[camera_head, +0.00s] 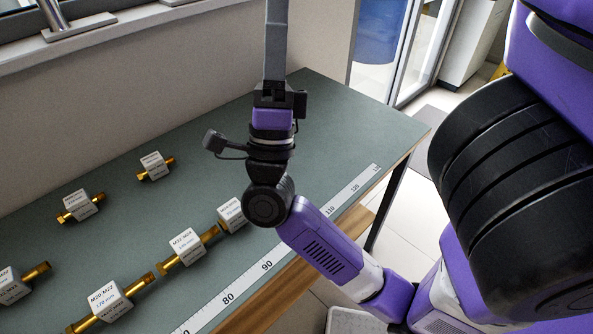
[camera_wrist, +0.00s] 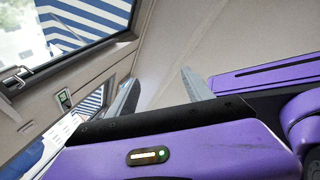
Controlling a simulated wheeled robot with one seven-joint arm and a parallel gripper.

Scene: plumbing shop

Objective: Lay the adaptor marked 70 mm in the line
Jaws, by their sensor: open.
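Several adaptors, white labelled cubes with brass ends, lie on the green bench top in the head view. Three form a diagonal row beside the ruler: one marked M20 M22 (camera_head: 109,300), one marked M22 M24 (camera_head: 187,245), and one partly hidden by my arm (camera_head: 231,214). Apart from the row lie a back adaptor (camera_head: 153,165), a left adaptor (camera_head: 82,204) and one cut by the left edge (camera_head: 14,287). I cannot tell which is marked 70 mm. My gripper (camera_wrist: 160,88) is raised above the bench, pointing up, open and empty between its fingers in the wrist view.
A white ruler strip (camera_head: 268,264) runs along the front edge of the bench (camera_head: 340,125). The bench's right end is clear of adaptors. A wall and window sill (camera_head: 100,45) bound the back. A blue drum (camera_head: 380,32) stands beyond a doorway.

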